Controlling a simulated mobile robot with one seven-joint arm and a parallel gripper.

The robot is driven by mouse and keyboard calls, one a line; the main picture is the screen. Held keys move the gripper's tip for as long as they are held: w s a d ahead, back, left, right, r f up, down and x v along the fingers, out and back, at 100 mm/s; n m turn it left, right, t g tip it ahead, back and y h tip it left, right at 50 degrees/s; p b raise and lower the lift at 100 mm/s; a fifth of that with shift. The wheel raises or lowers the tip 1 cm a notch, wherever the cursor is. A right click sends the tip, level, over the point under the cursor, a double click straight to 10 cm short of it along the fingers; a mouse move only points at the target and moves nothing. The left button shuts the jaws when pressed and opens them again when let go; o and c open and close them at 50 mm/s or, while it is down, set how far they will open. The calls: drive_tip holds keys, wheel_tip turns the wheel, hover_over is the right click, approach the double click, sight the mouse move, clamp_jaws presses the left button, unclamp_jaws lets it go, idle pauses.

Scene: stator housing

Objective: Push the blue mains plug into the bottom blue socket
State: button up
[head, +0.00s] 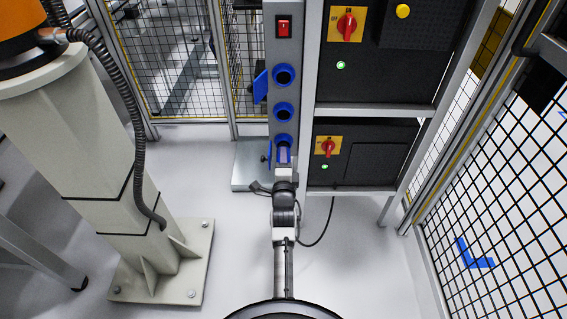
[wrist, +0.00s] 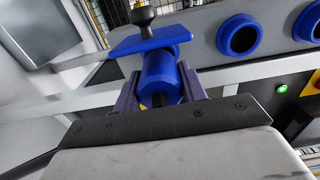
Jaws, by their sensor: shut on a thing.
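The blue mains plug (wrist: 158,76) is a blue cylinder between the two purple fingers of my gripper (wrist: 160,92) in the wrist view. My gripper is shut on it. In the head view my gripper (head: 284,162) is at the bottom blue socket (head: 283,139), lowest of three on a grey post. The plug's far end is at the socket's mouth, roughly in line with it. The gripper hides the join, so I cannot tell how deep the plug is. The socket's blue lid (wrist: 150,42) stands open beside it.
Two more blue sockets (head: 284,75) (head: 283,112) sit above, the top one with its lid (head: 261,87) open. A red switch (head: 284,27) tops the post. Dark cabinets (head: 375,165) with red knobs stand close on the right. A black cable (head: 327,225) hangs nearby.

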drive_tip(key=shift+w+b, duration=0.5)
drive_tip(key=shift+w, duration=0.6)
drive_tip(key=o, duration=1.2)
drive_tip(key=shift+o, duration=0.3)
drive_tip(key=shift+o, duration=0.8)
drive_tip(key=shift+s, duration=0.2)
drive_tip(key=shift+s+p, duration=0.95)
drive_tip(key=shift+s, duration=0.9)
drive_tip(key=shift+s, duration=0.25)
